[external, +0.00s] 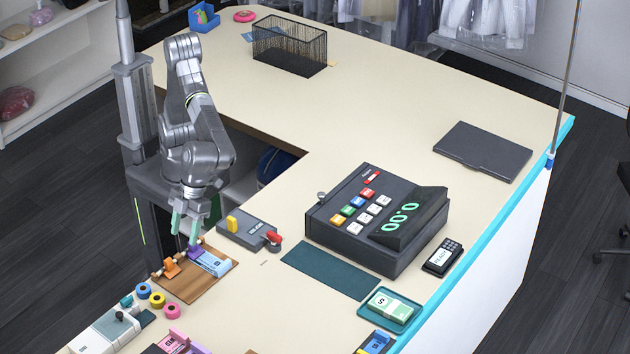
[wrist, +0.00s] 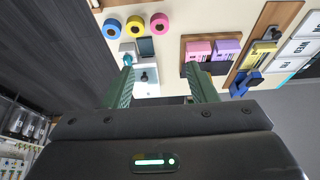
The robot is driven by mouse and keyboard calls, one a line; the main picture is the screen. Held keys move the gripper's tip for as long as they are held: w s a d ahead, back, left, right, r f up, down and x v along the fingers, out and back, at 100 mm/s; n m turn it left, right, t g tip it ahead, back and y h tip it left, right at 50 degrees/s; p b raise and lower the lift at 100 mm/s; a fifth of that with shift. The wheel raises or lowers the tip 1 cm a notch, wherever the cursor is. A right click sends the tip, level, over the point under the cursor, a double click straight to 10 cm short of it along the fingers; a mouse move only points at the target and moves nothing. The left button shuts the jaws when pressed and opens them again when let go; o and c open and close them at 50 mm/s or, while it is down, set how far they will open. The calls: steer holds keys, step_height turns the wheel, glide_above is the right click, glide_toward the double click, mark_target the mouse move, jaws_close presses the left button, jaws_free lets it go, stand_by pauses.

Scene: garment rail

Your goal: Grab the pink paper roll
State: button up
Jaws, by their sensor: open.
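The pink paper roll (external: 172,311) lies at the front left of the counter, at the end of a short row with a yellow roll (external: 157,299) and a blue roll (external: 143,290). In the wrist view the pink roll (wrist: 159,21) is near the top edge, right of the yellow and blue ones. My gripper (external: 185,227) is open and empty, its green fingers pointing down above the wooden board (external: 188,287), behind the rolls. In the wrist view the roll lies beyond the open fingers (wrist: 162,85), apart from them.
The board holds an orange piece (external: 172,267) and a purple one with blue slips (external: 209,262). A white device (external: 105,328) stands left of the rolls, and pink and purple holders (external: 172,342) in front. A dark box (external: 248,233) and cash register (external: 375,220) are to the right.

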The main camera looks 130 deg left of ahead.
steer(key=n+t+y+b, duration=0.1)
steer(key=n+t+b, duration=0.1)
steer(key=n+b, duration=0.5)
glide_toward(171, 308)
steer(key=p+x, duration=0.1)
steer(key=x, duration=0.2)
steer(key=shift+w+f, duration=0.2)
steer(key=shift+f, duration=0.15)
steer(key=shift+t, duration=0.3)
steer(key=shift+s+p+x, duration=0.2)
steer(key=shift+p+x, duration=0.85)
steer(key=shift+x, duration=1.5)
steer(key=shift+d, duration=0.1)
steer(key=c, duration=0.7)
steer(key=shift+c, duration=0.2)
